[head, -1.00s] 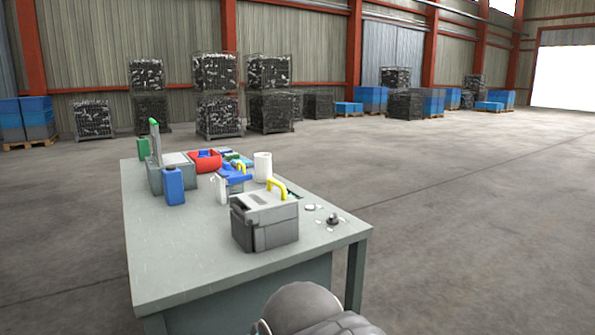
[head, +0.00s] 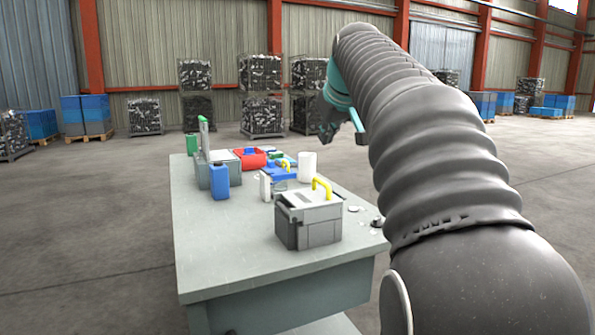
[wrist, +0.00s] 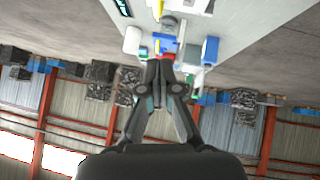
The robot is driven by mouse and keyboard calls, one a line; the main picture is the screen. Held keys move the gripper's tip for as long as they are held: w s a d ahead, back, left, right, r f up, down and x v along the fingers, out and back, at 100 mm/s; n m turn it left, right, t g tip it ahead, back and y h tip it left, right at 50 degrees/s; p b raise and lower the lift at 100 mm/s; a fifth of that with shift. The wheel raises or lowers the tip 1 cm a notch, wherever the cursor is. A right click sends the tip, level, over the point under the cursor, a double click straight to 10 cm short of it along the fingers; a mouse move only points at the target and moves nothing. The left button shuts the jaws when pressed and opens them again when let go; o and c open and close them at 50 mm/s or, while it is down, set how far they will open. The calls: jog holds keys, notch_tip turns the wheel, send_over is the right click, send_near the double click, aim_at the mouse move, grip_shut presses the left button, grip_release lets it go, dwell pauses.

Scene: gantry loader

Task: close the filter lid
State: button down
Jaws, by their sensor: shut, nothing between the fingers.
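A grey box (head: 220,178) stands toward the back left of the table in the head view. A thin grey panel with a green top, which looks like the filter lid (head: 203,145), stands nearly upright at its left side, so it looks open. My gripper (head: 328,132) is raised in the air right of the box and well apart from it. In the wrist view my gripper (wrist: 161,68) is shut and empty, its fingers together. The lid cannot be made out clearly in the wrist view.
On the table (head: 210,258) stand a blue canister (head: 220,182), a red bin (head: 249,158), a white roll (head: 307,167), a blue-topped item (head: 278,173) and a grey case with a yellow handle (head: 308,222). The table's front left is clear.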

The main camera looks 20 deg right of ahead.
jog(key=b, duration=0.1)
send_over(321, 197)
notch_tip(321, 197, down, 9)
jog(key=shift+w+a+r, duration=0.1)
jog(key=shift+f, duration=0.9)
jog(key=shift+d, duration=0.2)
